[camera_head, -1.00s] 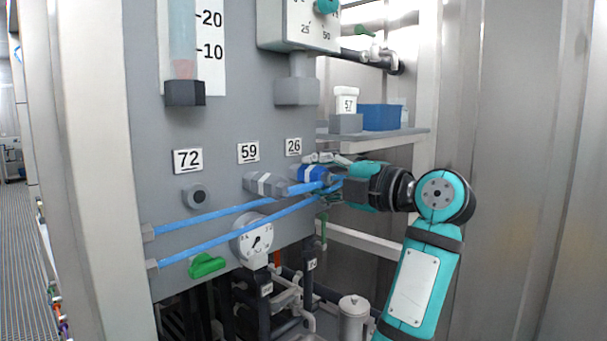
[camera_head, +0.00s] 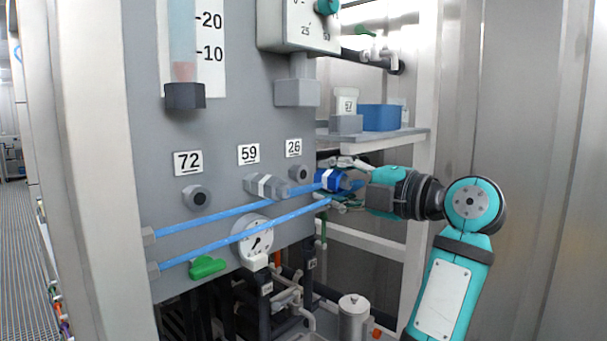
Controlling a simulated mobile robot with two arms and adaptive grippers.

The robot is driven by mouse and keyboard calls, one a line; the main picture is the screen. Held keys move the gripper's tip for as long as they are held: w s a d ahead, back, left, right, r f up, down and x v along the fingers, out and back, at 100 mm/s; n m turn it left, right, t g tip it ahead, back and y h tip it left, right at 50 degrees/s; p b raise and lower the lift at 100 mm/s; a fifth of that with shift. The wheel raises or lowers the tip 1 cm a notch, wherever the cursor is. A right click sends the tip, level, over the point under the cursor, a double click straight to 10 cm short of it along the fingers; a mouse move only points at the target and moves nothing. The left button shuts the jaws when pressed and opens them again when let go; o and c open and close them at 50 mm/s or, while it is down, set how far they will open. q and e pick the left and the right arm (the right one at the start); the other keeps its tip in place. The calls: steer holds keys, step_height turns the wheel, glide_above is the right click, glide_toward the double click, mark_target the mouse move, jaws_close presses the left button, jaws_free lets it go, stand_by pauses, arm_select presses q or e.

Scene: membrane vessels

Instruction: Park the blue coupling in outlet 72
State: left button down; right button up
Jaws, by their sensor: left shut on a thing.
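The blue coupling (camera_head: 331,180) has a white band and sits in the jaws of my left gripper (camera_head: 347,184), right of the panel outlets. The gripper is shut on it; its fingers hide part of the coupling. The coupling is apart from outlet 26 (camera_head: 298,173), whose round grey port shows bare. Outlet 72 (camera_head: 197,197) is a bare round port with a dark centre, under its label (camera_head: 188,163), at the panel's left. My right gripper is not in view.
A grey fitting (camera_head: 266,186) with a white band sits at outlet 59. Two blue hoses (camera_head: 245,236) cross below the outlets, near a gauge (camera_head: 256,238) and a green handle (camera_head: 207,267). A shelf (camera_head: 385,140) holds a blue bin (camera_head: 380,117) and a white jar.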

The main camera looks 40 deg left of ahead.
arm_select(q)
steer(key=shift+s+d, duration=0.1)
steer(key=shift+d, duration=1.1)
steer(key=shift+a, duration=0.1)
